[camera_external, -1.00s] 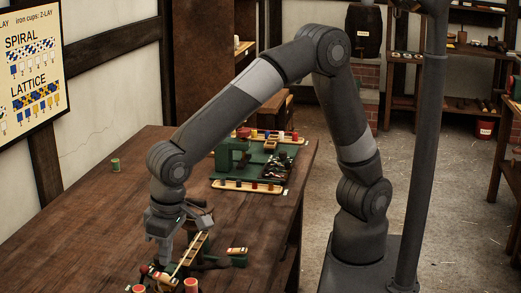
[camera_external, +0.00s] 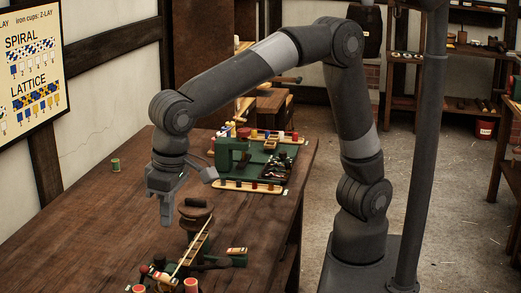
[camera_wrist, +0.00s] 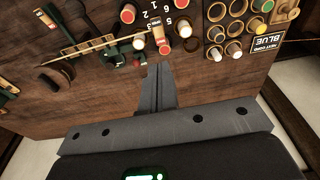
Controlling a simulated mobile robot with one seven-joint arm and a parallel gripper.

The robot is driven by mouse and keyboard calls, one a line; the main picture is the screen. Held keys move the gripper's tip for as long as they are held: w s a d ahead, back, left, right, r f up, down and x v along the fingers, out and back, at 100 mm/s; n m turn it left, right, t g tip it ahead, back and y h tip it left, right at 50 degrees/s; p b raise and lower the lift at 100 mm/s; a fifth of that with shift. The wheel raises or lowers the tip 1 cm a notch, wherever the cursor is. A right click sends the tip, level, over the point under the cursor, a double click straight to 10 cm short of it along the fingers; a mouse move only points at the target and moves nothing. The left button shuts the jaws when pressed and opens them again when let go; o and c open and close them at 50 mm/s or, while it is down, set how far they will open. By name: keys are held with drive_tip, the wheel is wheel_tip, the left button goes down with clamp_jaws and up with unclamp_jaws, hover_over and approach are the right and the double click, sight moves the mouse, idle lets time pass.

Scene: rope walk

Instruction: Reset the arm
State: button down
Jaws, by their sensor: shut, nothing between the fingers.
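My gripper (camera_external: 166,222) hangs above the dark wooden table (camera_external: 90,220), pointing down, in the external view. In the wrist view my gripper (camera_wrist: 160,68) shows its two fingers pressed together with nothing between them. A green device with a slanting wooden strip (camera_external: 194,248) and a dark round knob (camera_external: 197,213) stands on the table just right of and below the fingers in the external view. The gripper appears apart from it. The arm reaches up and over from my base at the right.
A green machine on a tray (camera_external: 232,155) stands farther back, with coloured pegs in racks. A green spool (camera_external: 115,165) stands at the left. Red-topped spools (camera_external: 190,285) stand at the front. In the wrist view, several cups (camera_wrist: 215,33) sit near a BLUE sign (camera_wrist: 268,44).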

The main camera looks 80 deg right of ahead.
drive_tip(key=s+d+r+t, duration=0.1)
drive_tip(key=d+r, duration=0.2)
drive_tip(key=d, duration=0.9)
drive_tip(key=s+d+r+t, duration=0.1)
drive_tip(key=d+r, duration=0.1)
drive_tip(key=d, duration=0.9)
drive_tip(key=s+d+f+t, duration=0.1)
drive_tip(key=s+d, duration=0.4)
drive_tip(key=d, duration=0.2)
drive_tip(key=s+d+f+t, duration=0.1)
drive_tip(key=s+d+f, duration=0.1)
drive_tip(key=s+d, duration=0.4)
drive_tip(key=shift+s+d+f, duration=0.25)
drive_tip(key=shift+d+f, duration=0.05)
drive_tip(key=shift+d, duration=0.8)
